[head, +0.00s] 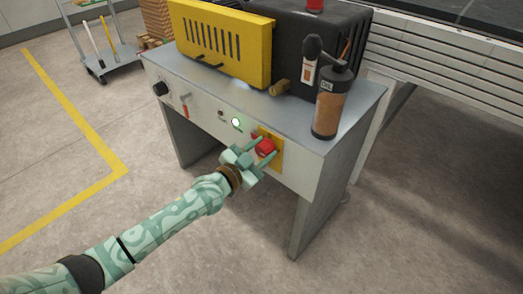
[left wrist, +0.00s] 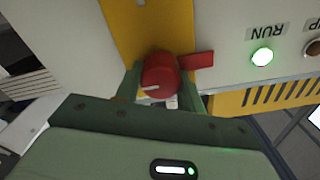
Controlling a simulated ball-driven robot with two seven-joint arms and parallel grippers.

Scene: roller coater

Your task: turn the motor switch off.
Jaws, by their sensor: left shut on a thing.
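The motor switch is a red rotary knob (head: 265,147) on a yellow plate (head: 276,160) at the right of the cabinet's front panel. My left gripper (head: 262,152) is at the panel, with its fingers on either side of the knob. In the left wrist view the red knob (left wrist: 160,75) sits between the two green fingers (left wrist: 163,88), which are shut on it. A white mark shows on the knob, and a red tab (left wrist: 197,60) sticks out beside it. The green lamp (head: 235,122) is lit; the wrist view shows it (left wrist: 262,57) beside the label RUN. My right gripper is not in view.
An orange-brown oil bottle (head: 331,103) stands on the cabinet top (head: 225,88) near its right edge, above the switch. A yellow slotted guard (head: 222,45) and a black machine housing (head: 305,45) stand behind. A black knob (head: 160,88) is at the panel's left. Open floor lies in front.

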